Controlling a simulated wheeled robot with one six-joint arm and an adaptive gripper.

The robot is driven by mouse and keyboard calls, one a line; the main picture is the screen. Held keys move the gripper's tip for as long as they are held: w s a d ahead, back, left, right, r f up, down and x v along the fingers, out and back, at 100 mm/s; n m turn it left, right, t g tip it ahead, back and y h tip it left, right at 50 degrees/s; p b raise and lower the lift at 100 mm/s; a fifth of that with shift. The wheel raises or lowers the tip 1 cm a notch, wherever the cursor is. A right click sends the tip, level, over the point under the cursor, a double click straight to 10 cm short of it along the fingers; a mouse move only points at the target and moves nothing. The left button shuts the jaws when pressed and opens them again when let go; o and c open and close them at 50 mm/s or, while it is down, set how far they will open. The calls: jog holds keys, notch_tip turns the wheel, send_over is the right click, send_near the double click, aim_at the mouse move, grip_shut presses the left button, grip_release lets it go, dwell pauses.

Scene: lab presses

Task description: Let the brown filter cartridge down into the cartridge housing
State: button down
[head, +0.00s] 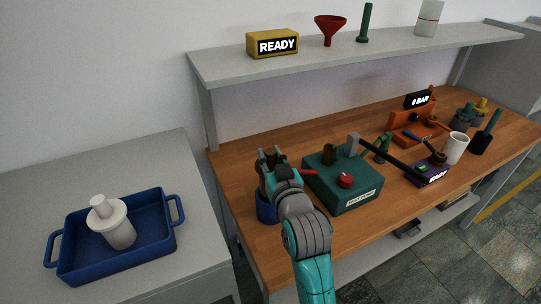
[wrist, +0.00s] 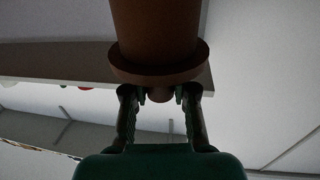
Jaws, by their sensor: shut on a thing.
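My gripper (wrist: 160,92) is shut on the small knob at the end of the brown filter cartridge (wrist: 158,35). The cartridge's wide flange and body extend beyond the fingertips in the wrist view. In the head view my gripper (head: 268,162) is over the left end of the wooden bench, and my arm largely hides the cartridge. A blue round vessel (head: 265,208), which looks like the cartridge housing, stands on the bench just below my gripper. My arm covers part of it, and its opening is hidden. I cannot tell whether the cartridge is inside it.
A green pump box (head: 345,194) with a red knob and a dark lever stands close right of my gripper. A blue tray (head: 75,272) with a white cartridge (head: 115,228) is on the grey counter at left. A shelf (head: 350,50) runs above the bench.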

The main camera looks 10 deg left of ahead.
jog(key=shift+f, duration=4.9)
jog(key=c, duration=0.8)
grip_release()
jog(key=shift+c, duration=0.2)
jog(key=v, duration=1.2)
jog(key=shift+d, duration=0.1)
